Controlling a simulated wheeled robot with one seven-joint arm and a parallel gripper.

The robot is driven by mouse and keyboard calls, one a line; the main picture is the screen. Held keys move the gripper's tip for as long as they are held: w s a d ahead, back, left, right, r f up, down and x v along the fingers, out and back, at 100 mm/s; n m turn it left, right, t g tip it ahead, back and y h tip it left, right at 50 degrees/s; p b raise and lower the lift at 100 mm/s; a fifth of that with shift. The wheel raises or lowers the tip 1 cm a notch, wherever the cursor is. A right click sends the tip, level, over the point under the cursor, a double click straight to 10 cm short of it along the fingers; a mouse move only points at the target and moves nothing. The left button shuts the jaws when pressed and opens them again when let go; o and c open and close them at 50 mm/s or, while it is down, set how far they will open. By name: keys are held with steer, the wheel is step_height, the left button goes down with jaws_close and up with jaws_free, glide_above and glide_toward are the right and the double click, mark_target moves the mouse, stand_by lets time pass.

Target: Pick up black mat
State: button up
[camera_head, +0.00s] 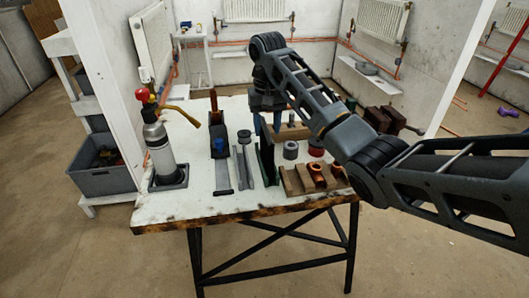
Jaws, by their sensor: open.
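My gripper (267,127) hangs down over the middle of the white workbench, its blue-grey fingers apart and partly hidden by my arm. A dark, thin, upright slab (267,165) stands just below the fingers; it looks black-green and may be the black mat, but I cannot tell for sure. I cannot see whether the fingers straddle it or touch it. A flat dark square base (168,180) lies under the gas torch at the bench's left.
The gas torch (158,145) stands at the left. A dark holder with a blue item (218,145), grey rails (243,165), a wooden block with copper fittings (305,180), grey rings (290,150) and a brown vise (385,120) crowd the bench. The front left of the bench (200,205) is clear.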

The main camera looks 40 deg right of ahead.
mark_target(266, 149)
steer(key=f, duration=0.3)
steer(key=f+p, duration=0.1)
steer(key=f, duration=0.1)
steer(key=shift+w+d+f, duration=0.15)
steer(key=shift+w+f, duration=0.1)
steer(key=shift+f, duration=0.1)
steer(key=shift+c, duration=0.2)
jaws_close()
